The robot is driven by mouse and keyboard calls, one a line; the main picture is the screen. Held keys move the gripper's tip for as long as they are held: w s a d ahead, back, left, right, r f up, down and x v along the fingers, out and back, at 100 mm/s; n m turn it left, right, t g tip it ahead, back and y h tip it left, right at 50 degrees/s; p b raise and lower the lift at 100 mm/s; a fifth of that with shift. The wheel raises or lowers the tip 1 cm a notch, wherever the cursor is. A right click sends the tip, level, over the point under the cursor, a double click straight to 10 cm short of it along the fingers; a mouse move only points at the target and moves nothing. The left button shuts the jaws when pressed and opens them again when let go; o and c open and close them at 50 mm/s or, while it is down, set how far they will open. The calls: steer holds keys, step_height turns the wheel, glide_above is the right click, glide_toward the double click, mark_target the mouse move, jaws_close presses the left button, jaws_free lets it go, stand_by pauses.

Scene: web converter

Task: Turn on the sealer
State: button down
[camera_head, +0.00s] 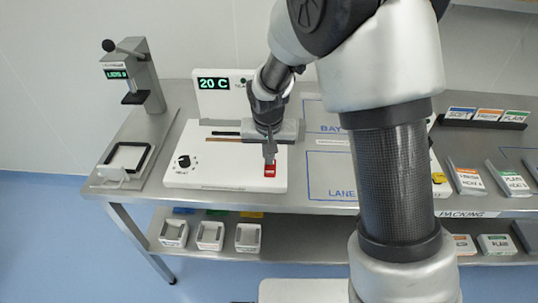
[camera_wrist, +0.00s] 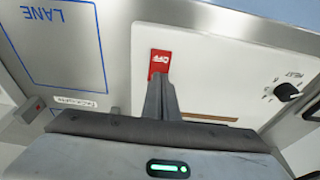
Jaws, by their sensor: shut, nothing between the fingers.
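The white sealer (camera_head: 222,177) stands on the metal bench, with a raised back panel whose display (camera_head: 213,83) reads 20 C. A black knob (camera_head: 184,161) is on its front left. A red rocker switch (camera_head: 269,171) is on its front right; in the wrist view the switch (camera_wrist: 159,62) carries the word OFF. My gripper (camera_head: 269,158) points down right at the switch, with its fingers shut and empty. In the wrist view the fingertips (camera_wrist: 161,84) cover the near edge of the switch. I cannot tell whether they touch it.
A press-like device (camera_head: 136,75) stands to the left of the sealer. A blue-outlined lane area (camera_head: 331,176) lies to the right, partly behind my arm. Packets (camera_head: 466,179) and a card rack (camera_head: 485,117) are further right. Small trays (camera_head: 210,235) sit on the lower shelf.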

steer(key=shift+w, duration=0.1)
steer(key=shift+w+d+f+g+p, duration=0.1)
steer(key=shift+g+p, duration=0.2)
steer(key=shift+p, duration=0.2)
steer(key=shift+f, duration=0.25)
steer(key=shift+s+f, duration=0.1)
steer(key=shift+s, duration=0.9)
